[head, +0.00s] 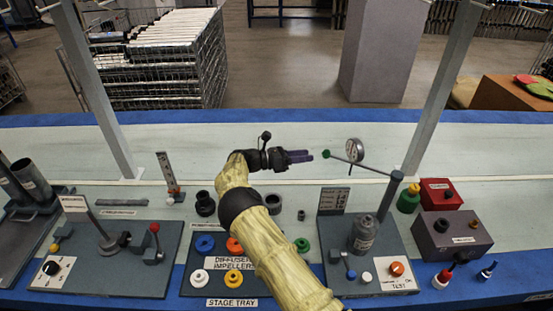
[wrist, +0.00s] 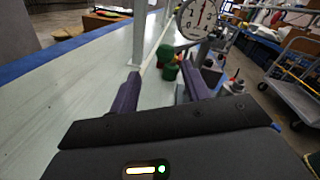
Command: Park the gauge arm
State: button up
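The gauge arm (head: 372,168) is a thin grey rod reaching left from the top of a post on the right-hand test stand (head: 400,255). It carries a round dial gauge (head: 354,150) and ends in a green knob (head: 326,154). The gauge (wrist: 200,17) shows its white face at the top of the wrist view. My gripper (head: 307,156) is just left of the knob, pointing right at it and apart from it. In the wrist view its two purple fingers (wrist: 160,73) are spread with nothing held. Green shapes show beyond them; which is the knob is hard to tell.
A diffuser and impeller tray (head: 232,292) lies below my arm. A left stand (head: 105,260) has a red-knobbed lever (head: 155,229). A green bottle (head: 408,200), a red box (head: 441,193) and a dark box (head: 452,234) stand right of the post. The bench behind my gripper is clear.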

jog(key=s+a+b, duration=0.1)
jog(key=a, duration=0.8)
jog(key=shift+r, duration=0.3)
jog(key=shift+s+d, duration=0.1)
jog(key=shift+s, duration=0.05)
